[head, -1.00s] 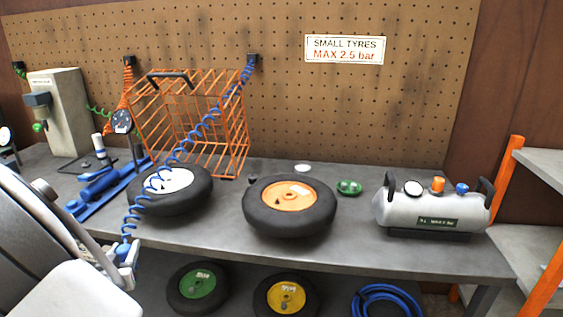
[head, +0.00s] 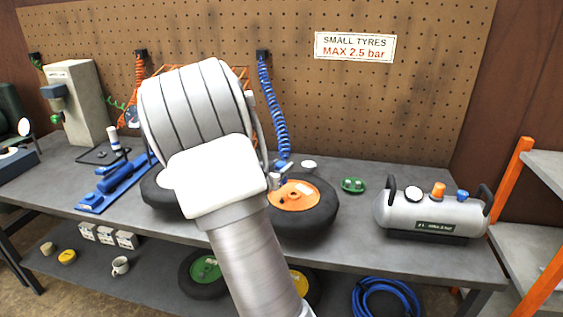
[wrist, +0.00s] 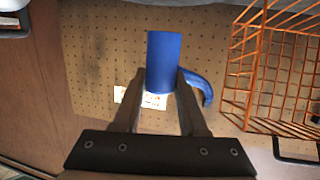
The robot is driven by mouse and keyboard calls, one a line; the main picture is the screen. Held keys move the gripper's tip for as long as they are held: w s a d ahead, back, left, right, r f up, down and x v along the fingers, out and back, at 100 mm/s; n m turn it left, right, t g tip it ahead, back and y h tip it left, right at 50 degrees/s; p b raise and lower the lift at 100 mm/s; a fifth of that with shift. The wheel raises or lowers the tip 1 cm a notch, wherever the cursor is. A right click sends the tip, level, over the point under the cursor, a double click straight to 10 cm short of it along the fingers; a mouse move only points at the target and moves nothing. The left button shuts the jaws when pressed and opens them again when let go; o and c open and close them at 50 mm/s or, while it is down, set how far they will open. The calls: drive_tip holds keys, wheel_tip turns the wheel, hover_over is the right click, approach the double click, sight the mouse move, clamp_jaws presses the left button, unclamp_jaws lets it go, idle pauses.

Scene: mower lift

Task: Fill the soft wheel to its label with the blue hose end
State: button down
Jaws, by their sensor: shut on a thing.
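My gripper (head: 278,177) is shut on the blue hose end (wrist: 163,62), whose blue body shows between the fingers in the wrist view. In the head view the blue coiled hose (head: 273,110) runs from its pegboard hook down to my gripper. The gripper is at the left upper edge of the wheel with the orange hub (head: 298,195), which lies flat on the bench; I cannot tell whether the hose end touches it. A second wheel (head: 160,192) is mostly hidden behind my arm. No label figures on the wheels are legible, nor can I tell which is soft.
A sign (head: 355,46) reads SMALL TYRES MAX 2.5 bar. A grey air tank (head: 430,212) and a green dish (head: 352,185) stand right of the orange-hub wheel. An orange cage (wrist: 285,75) is behind my arm. A blue foot pump (head: 118,182) lies left.

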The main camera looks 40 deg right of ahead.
drive_tip(key=shift+d+f+b, duration=0.1)
drive_tip(key=shift+f+b, duration=2.4)
drive_tip(key=shift+f, duration=0.35)
drive_tip(key=shift+s+f+b, duration=0.1)
drive_tip(key=shift+f+b, duration=0.4)
drive_tip(key=shift+f, duration=0.25)
drive_tip(key=c, duration=0.7)
unclamp_jaws()
drive_tip(key=shift+c, duration=0.2)
drive_tip(key=shift+p+v, duration=0.9)
drive_tip(key=shift+v, duration=1.25)
drive_tip(key=p+v, duration=0.2)
drive_tip(key=v, duration=0.4)
drive_tip(key=shift+a, duration=0.4)
drive_tip(key=shift+r, duration=0.15)
